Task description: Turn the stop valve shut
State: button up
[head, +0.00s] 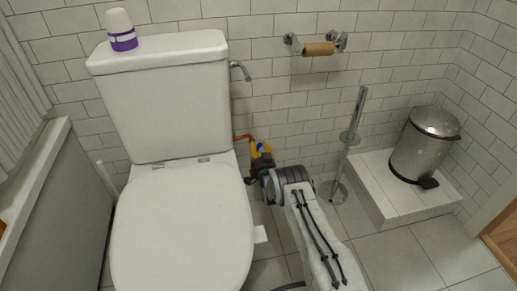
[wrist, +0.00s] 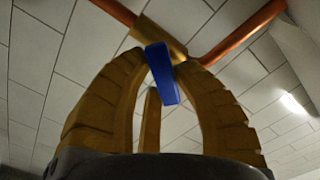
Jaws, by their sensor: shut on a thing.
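The stop valve has a blue lever handle (wrist: 162,74) and a brass body (wrist: 158,38) on a copper pipe (wrist: 237,34), seen in the wrist view. My gripper (wrist: 160,80) has its yellow fingers closed around the blue handle from both sides. In the head view my gripper (head: 260,155) is low on the wall, just right of the toilet. A bit of the blue handle (head: 261,147) shows between the fingers there. The rest of the valve is mostly hidden behind my gripper.
The white toilet (head: 180,225) stands close to the left of my arm. A chrome stand (head: 348,138) is to the right, before a tiled step (head: 385,195) with a pedal bin (head: 424,145). Bare floor lies at the lower right.

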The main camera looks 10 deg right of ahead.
grip_shut()
jog(key=shift+d+f+m, duration=0.1)
jog(key=shift+f+m, duration=0.1)
jog(key=shift+m, duration=1.3)
jog(key=o, duration=0.9)
grip_release()
jog(key=shift+s, duration=0.1)
jog(key=shift+s, duration=5.85)
